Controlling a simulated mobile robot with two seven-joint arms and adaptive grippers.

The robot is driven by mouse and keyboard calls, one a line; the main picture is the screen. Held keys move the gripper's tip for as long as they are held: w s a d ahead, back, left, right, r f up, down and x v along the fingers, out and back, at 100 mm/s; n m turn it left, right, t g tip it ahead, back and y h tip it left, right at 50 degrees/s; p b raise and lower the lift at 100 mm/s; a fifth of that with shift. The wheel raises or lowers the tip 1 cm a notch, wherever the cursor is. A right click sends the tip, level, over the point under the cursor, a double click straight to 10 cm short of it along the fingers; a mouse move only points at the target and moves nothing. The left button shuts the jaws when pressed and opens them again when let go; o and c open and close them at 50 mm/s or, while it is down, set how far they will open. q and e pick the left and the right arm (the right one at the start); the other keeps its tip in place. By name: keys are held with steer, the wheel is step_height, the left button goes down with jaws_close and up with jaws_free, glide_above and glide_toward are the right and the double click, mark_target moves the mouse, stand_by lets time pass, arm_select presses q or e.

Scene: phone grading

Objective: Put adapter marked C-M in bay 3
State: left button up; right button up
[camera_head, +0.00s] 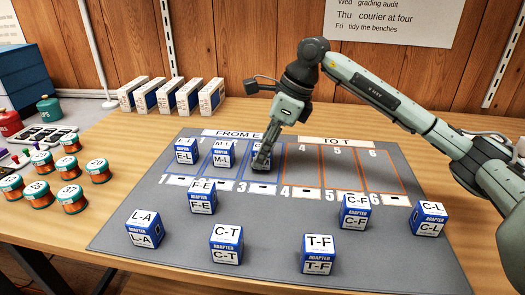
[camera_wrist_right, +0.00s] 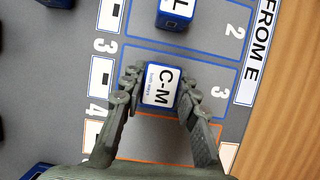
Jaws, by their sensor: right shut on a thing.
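The adapter marked C-M (camera_wrist_right: 160,90) is a blue and white cube; its label shows plainly in the wrist view. It is at bay 3 (camera_wrist_right: 207,112), within the blue outline, near the mat surface; I cannot tell whether it touches. My right gripper (camera_head: 262,160) comes down over it, with one finger on each side, and is shut on it. In the head view the cube (camera_head: 257,146) is mostly hidden by the gripper. My left gripper is in neither view.
Adapters E-L (camera_head: 186,150) and M-L (camera_head: 221,153) stand in bays 1 and 2. The orange bays on the right, such as bay 5 (camera_head: 335,165), are empty. Several other adapters, such as E-E (camera_head: 202,197), stand nearer on the grey mat (camera_head: 170,262). White boxes (camera_head: 175,97) stand behind.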

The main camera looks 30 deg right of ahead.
steer(key=shift+f, duration=0.1)
steer(key=o, duration=1)
steer(key=shift+o, duration=0.2)
steer(key=v, duration=1.2)
